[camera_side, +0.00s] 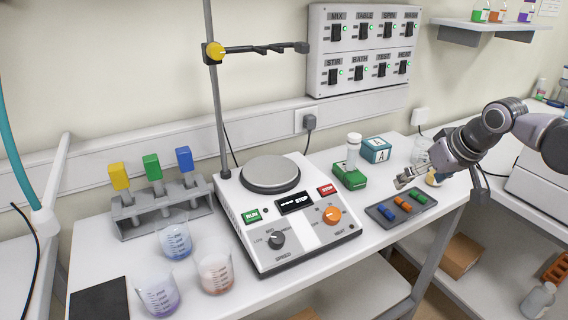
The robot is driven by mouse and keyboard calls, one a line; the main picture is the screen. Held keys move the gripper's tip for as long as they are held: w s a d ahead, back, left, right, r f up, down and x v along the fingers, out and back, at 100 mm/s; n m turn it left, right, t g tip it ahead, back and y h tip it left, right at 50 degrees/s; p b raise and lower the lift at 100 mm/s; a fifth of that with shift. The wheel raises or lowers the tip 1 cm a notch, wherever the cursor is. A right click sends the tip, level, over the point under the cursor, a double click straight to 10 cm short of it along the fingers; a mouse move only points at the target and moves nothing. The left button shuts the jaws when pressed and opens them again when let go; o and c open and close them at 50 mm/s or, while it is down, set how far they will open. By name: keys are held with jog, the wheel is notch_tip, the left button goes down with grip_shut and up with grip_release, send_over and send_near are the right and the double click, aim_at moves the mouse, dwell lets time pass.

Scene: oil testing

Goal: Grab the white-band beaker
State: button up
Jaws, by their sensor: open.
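My gripper (403,180) is open and empty above the right part of the table, near the small dark tray. A clear glass beaker (420,151) stands behind my gripper and is partly hidden by my arm. Three more beakers stand at the front left: one with blue liquid (175,241), one with orange-red liquid (215,273) and one with purple liquid (158,294). All three carry pale markings. I cannot tell which beaker has the white band. A yellowish object (434,180) shows partly behind my gripper.
A hotplate stirrer (290,242) fills the table's middle. A grey rack (133,229) and black mat (98,303) are left.

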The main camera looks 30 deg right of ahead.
jog(key=w+d+r+m+g+h, duration=0.1)
jog(key=w+d+r+m, duration=0.2)
jog(key=w+d, duration=0.35)
jog(key=m+g+h, duration=0.2)
jog(key=m+g, duration=0.1)
jog(key=m, duration=0.5)
send_over(424, 149)
notch_tip(424, 149, down, 4)
jog(key=shift+g, duration=0.3)
jog(key=shift+w+a+x, duration=0.1)
jog(key=shift+w+x, duration=0.05)
jog(key=shift+x, duration=2.75)
jog(key=shift+w+a+x, duration=0.1)
jog(key=shift+a+x, duration=0.05)
jog(key=shift+x, duration=2.8)
jog(key=c, duration=1.3)
